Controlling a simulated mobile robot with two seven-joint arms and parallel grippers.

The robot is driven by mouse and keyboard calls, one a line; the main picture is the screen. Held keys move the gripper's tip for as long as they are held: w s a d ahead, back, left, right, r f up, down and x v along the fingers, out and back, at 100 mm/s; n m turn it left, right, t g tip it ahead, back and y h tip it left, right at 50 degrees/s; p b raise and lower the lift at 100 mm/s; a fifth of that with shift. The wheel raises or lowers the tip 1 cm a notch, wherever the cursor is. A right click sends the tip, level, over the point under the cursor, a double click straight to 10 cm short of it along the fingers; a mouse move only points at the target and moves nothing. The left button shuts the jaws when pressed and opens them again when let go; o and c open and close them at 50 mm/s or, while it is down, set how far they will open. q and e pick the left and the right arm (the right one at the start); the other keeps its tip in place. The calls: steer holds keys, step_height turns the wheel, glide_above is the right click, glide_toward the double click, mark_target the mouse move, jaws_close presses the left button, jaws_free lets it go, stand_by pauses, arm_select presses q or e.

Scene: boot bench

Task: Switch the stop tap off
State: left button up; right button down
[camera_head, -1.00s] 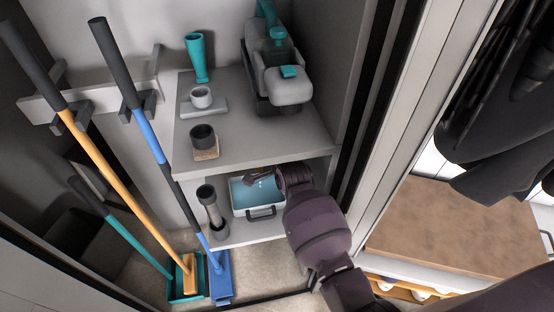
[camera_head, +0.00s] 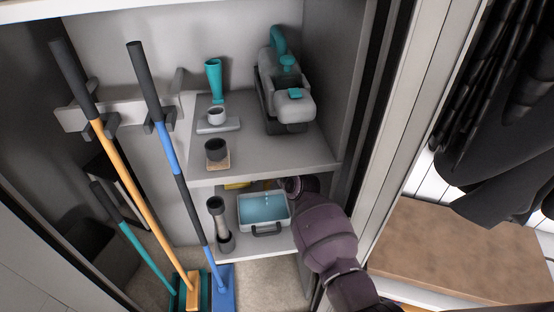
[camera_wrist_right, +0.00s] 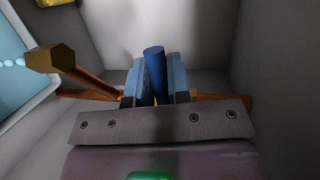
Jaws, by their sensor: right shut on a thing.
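The stop tap's blue lever (camera_wrist_right: 155,68) stands between the finger pads of my right gripper (camera_wrist_right: 154,82) in the right wrist view. The gripper is shut on it. A copper pipe (camera_wrist_right: 90,82) with a brass hexagonal end (camera_wrist_right: 50,59) runs out to the left of the fingers. In the head view my right gripper (camera_head: 284,186) reaches into the lower compartment, and the tap is mostly hidden there. A tray of blue water (camera_head: 262,228) sits below, to the gripper's left. Pale drops (camera_wrist_right: 12,63) show over the water. My left gripper is not in view.
The upper shelf (camera_head: 260,158) is close above my right arm. A grey torch-like cylinder (camera_head: 221,224) stands left of the tray. Brooms (camera_head: 170,140) hang further left. The cabinet's right wall and a brown-topped bench (camera_head: 460,245) lie to the right.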

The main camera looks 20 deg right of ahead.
steer(key=shift+r, duration=0.25)
stand_by(0.3)
steer(key=c, duration=1.1)
jaws_free()
steer(key=p+v, duration=0.3)
steer(key=v, duration=0.7)
steer(key=shift+s+d, duration=0.15)
steer(key=shift+s, duration=0.2)
